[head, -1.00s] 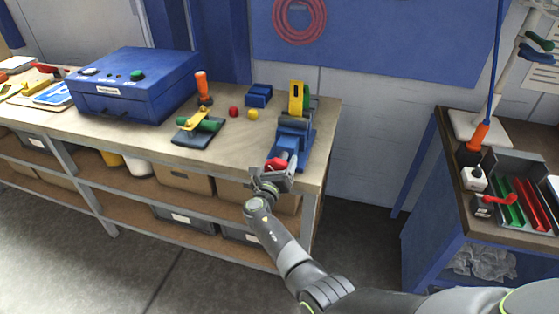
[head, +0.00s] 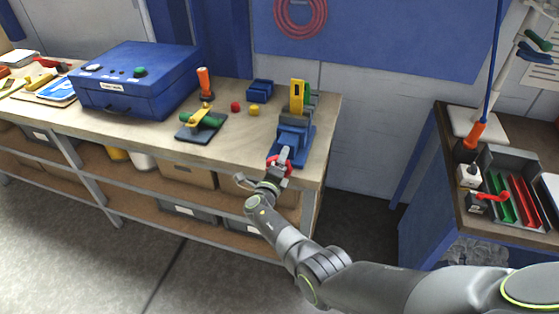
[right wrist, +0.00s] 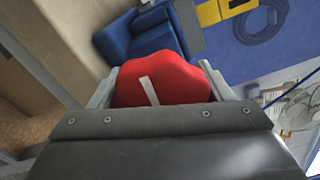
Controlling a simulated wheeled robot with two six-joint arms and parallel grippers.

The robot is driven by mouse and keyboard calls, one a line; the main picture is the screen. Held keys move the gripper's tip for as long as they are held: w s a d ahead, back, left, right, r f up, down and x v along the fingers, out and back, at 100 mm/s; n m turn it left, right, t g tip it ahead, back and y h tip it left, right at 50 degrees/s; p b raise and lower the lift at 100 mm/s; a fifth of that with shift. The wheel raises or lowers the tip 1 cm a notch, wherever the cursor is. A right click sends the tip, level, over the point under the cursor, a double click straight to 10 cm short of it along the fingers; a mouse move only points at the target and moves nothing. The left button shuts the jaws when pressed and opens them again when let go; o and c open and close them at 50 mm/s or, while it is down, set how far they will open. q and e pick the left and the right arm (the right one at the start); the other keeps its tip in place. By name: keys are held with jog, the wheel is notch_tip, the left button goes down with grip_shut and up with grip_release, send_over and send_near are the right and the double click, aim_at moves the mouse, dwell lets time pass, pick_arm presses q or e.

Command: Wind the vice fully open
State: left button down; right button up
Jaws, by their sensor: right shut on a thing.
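The blue vice (head: 294,137) stands near the right end of the wooden bench. A yellow upright piece (head: 297,95) stands at its far end, with a green one beside it. Its red knob (head: 288,171) faces the front edge and is partly hidden by my right gripper (head: 279,166). In the right wrist view the red knob (right wrist: 180,85) sits between my fingers and bears a white line; the blue vice body (right wrist: 140,38) is behind it. My right gripper is shut on the knob. My left gripper is out of view.
On the bench (head: 240,150) are a blue control box (head: 135,85), a toggle clamp (head: 202,121), a small blue block (head: 260,89), a red and a yellow button. A blue cart (head: 425,205) with red and green strips stands to the right, across a gap.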

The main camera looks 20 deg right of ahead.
jog(key=shift+f+n, duration=0.1)
jog(key=shift+n, duration=0.3)
jog(key=o, duration=1)
jog(key=shift+s, duration=0.1)
jog(key=shift+c, duration=0.2)
